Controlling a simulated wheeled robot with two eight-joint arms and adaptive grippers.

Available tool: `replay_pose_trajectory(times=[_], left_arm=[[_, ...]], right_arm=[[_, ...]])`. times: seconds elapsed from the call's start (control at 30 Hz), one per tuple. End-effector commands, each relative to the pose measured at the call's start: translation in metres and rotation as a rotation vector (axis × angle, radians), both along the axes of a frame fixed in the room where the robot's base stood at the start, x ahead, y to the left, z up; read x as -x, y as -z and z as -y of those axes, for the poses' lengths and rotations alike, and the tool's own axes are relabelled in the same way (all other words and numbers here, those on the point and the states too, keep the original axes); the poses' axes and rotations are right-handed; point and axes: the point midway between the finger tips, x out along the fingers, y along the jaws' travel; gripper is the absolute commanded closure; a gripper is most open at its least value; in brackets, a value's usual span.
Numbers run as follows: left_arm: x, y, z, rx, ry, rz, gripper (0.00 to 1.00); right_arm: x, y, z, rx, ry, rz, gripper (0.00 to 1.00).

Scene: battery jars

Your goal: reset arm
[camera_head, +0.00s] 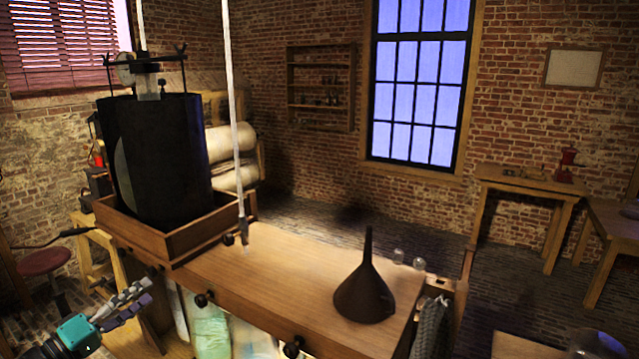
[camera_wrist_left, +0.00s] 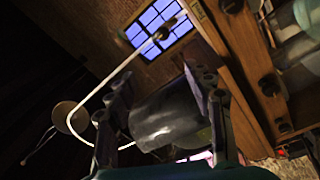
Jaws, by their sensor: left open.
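My left gripper (camera_head: 147,291) is at the lower left of the head view, below and left of the wooden bench (camera_head: 290,285). Its two fingers are apart and point up and to the right, clear of the bench. In the left wrist view the gripper (camera_wrist_left: 163,82) has its fingers spread. My right gripper is not in view.
A large black cylinder (camera_head: 158,160) stands in a wooden tray (camera_head: 190,243) on the bench's left end. A dark funnel (camera_head: 364,292) stands on the right part, with small glass pieces (camera_head: 399,256) beside it. A white rod (camera_head: 234,110) hangs over the bench.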

Motion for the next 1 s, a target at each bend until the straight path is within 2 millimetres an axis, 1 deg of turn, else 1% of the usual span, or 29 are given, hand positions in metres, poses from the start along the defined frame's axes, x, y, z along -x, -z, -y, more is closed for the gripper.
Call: replay_pose_trajectory(times=[0.07, 0.37, 0.47, 0.57, 0.67, 0.77, 0.8, 0.87, 0.9, 0.97, 1.0], left_arm=[[0.000, 0.002, 0.003, -0.003, 0.004, -0.006, 0.48], [-0.001, 0.035, 0.049, -0.064, 0.039, -0.124, 0.48], [0.001, 0.051, 0.069, -0.098, 0.055, -0.176, 0.48], [0.006, 0.073, 0.094, -0.145, 0.071, -0.243, 0.48], [0.016, 0.100, 0.122, -0.206, 0.089, -0.319, 0.48], [0.033, 0.135, 0.154, -0.295, 0.108, -0.407, 0.48], [0.043, 0.152, 0.167, -0.341, 0.116, -0.446, 0.48], [0.062, 0.183, 0.188, -0.429, 0.125, -0.509, 0.48], [0.078, 0.206, 0.200, -0.498, 0.128, -0.549, 0.48], [0.103, 0.239, 0.214, -0.613, 0.128, -0.600, 0.48], [0.119, 0.260, 0.220, -0.692, 0.124, -0.625, 0.48]], right_arm=[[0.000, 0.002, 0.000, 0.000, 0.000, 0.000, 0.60], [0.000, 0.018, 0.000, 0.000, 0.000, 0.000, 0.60], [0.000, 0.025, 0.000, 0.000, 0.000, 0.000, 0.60], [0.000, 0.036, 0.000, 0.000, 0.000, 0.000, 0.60], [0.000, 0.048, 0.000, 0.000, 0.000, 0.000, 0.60], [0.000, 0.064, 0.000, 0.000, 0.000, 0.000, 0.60], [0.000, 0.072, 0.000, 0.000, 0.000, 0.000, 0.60], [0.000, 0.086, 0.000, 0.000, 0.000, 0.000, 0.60], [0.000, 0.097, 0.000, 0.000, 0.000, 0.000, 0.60], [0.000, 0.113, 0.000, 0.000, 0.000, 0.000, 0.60], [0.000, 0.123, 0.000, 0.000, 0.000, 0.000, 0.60]])
